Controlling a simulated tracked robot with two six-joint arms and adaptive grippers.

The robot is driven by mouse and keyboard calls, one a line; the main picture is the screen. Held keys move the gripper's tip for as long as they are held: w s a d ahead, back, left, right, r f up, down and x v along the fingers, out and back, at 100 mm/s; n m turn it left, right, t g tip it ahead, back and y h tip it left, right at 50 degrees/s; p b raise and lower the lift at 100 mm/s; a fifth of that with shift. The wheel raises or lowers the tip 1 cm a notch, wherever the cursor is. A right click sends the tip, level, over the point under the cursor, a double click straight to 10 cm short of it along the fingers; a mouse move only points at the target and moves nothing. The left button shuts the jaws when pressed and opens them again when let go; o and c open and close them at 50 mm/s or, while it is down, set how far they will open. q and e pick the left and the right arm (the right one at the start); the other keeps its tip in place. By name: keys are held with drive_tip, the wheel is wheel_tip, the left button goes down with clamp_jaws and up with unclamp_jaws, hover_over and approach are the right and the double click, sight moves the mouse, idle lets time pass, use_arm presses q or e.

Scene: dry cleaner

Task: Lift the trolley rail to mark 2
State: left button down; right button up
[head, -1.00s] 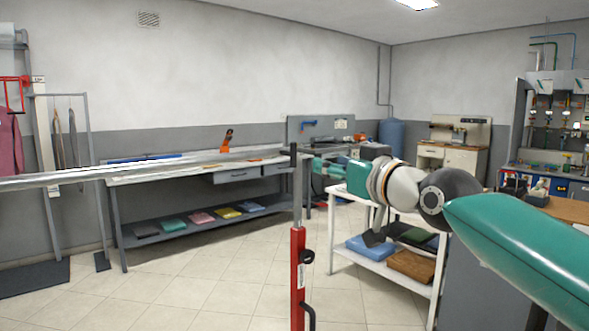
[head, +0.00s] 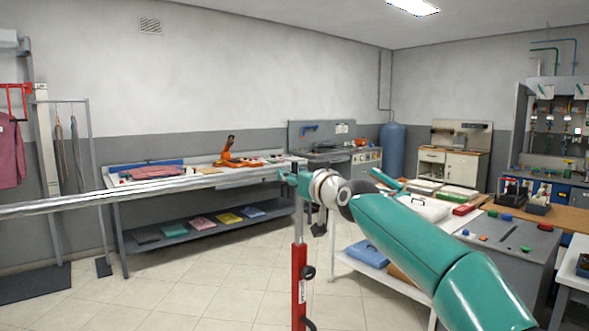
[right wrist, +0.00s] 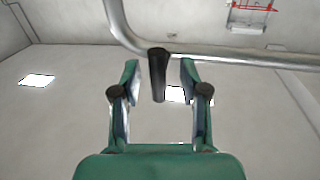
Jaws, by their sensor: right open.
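The trolley rail (head: 150,195) is a long silver bar that runs from the left edge to the middle of the head view. A red post (head: 298,285) with a thin grey rod above it stands under its right end. My right gripper (head: 290,176) is at that end. In the right wrist view its fingers (right wrist: 160,75) are open on either side of a black grip (right wrist: 158,75), with gaps on both sides. The rail (right wrist: 230,57) bends beyond the grip. I cannot read any mark numbers. My left gripper is out of view.
A long grey table (head: 118,205) with folded cloths on its shelf stands behind the rail. A white shelf trolley (head: 390,285) and a grey counter (head: 500,265) stand to the right, under my right arm. Tiled floor is free in the middle.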

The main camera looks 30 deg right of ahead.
drive_tip(key=shift+w+d, duration=0.1)
drive_tip(key=shift+w, duration=0.35)
clamp_jaws()
